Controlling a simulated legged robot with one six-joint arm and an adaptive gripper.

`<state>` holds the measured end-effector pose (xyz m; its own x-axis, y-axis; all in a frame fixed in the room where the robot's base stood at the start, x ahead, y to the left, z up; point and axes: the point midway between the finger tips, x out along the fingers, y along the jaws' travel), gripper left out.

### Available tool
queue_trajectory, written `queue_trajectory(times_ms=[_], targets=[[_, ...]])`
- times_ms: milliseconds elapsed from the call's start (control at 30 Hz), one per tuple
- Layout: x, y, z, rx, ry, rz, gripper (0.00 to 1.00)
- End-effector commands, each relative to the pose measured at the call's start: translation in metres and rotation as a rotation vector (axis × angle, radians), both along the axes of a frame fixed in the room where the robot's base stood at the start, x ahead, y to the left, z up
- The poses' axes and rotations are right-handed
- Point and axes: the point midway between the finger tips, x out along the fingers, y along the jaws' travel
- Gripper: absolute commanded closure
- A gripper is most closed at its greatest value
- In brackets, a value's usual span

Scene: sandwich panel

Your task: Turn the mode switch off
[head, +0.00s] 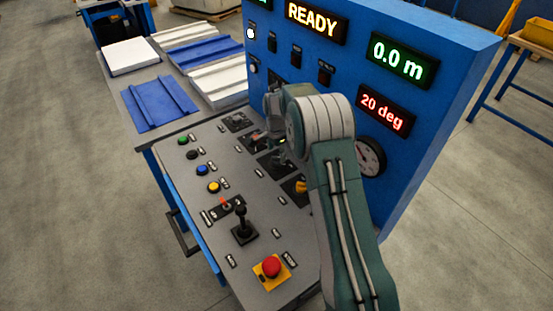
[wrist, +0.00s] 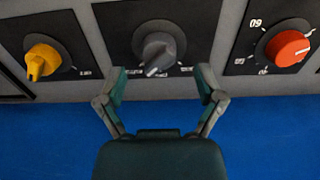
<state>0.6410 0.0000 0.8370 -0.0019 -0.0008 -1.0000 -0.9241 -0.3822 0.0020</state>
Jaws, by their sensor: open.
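In the wrist view, a dark grey rotary knob (wrist: 157,47) sits on a black plate at the top middle, its pale pointer mark toward the lower left. It appears to be the mode switch, but its labels are too small to read. My gripper (wrist: 161,72) is open, with one finger to each side of the knob's lower part and gaps between. I cannot tell the depth left between them. In the head view my gripper (head: 277,140) is over the far part of the sloped console (head: 185,178), and my arm hides part of the knob area.
A yellow knob (wrist: 42,60) is left and a red knob (wrist: 287,48) right in the wrist view. The console also carries a black joystick (head: 241,225), a red emergency button (head: 271,266) and several coloured buttons. A blue upright panel (head: 425,130) with lit displays stands behind.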

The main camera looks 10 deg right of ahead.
Motion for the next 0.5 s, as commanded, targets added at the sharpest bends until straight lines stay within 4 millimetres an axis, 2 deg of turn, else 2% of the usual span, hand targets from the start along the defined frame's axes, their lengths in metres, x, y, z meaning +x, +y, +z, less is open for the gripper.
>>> queue_trajectory(times_ms=[100, 200, 500], targets=[[0.000, 0.000, -0.018, 0.000, 0.002, 0.000, 0.13], [0.000, 0.000, -0.027, 0.000, 0.000, 0.000, 0.13], [0.000, 0.000, -0.031, 0.000, -0.001, 0.001, 0.13]])
